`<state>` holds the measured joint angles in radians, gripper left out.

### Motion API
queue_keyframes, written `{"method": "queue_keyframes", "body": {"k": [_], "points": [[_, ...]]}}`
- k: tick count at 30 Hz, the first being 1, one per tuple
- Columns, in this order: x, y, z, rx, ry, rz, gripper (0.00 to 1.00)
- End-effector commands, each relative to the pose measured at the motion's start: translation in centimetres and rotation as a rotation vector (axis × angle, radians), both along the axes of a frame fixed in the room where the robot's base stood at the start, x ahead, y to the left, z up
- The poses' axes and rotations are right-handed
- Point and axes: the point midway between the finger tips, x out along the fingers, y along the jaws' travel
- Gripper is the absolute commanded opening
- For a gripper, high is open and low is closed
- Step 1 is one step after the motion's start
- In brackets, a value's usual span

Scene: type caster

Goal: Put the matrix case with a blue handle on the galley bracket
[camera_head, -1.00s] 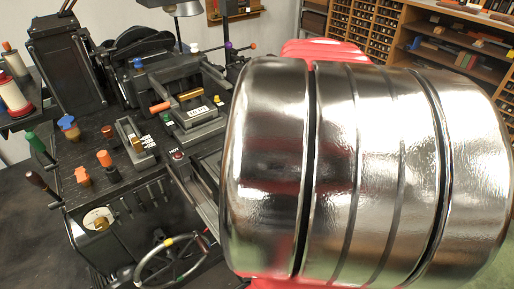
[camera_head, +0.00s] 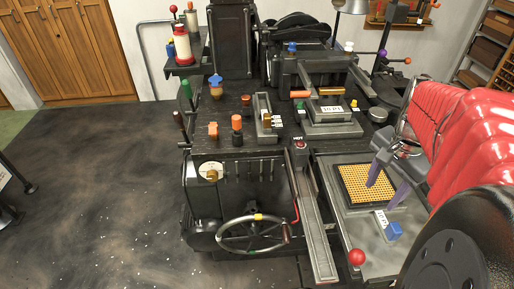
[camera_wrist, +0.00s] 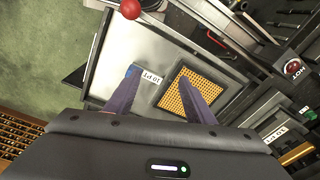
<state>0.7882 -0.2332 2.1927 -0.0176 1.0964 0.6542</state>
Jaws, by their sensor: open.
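The matrix case (camera_head: 366,184) is a dark frame with a yellow-orange grid, a white "10 PT" label and a blue handle (camera_head: 393,231). It lies on a grey metal plate (camera_head: 350,240) at the right of the machine. It also shows in the wrist view (camera_wrist: 203,82), with the handle partly hidden by a finger. My gripper (camera_head: 381,196) is open, its two purple fingers pointing down over the case's label side. In the wrist view the fingers (camera_wrist: 158,75) are spread around the label. Whether they touch the case is unclear. I cannot tell which part is the galley bracket.
A red ball knob (camera_head: 356,257) stands at the plate's front edge. A long metal channel (camera_head: 318,225) runs along its left. A second labelled block (camera_head: 331,114) sits behind. A handwheel (camera_head: 252,232) projects in front. The floor at left is clear.

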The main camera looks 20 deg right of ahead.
Motion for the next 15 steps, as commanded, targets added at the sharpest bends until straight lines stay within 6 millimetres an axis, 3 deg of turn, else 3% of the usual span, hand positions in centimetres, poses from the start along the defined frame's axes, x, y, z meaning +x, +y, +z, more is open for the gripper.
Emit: {"method": "queue_keyframes", "body": {"k": [6, 15], "points": [[2.7, 5.9, 1.3, -0.068, -0.058, 0.314, 0.49], [4.3, 13.7, 2.5, -0.161, -0.142, 0.73, 0.49]]}}
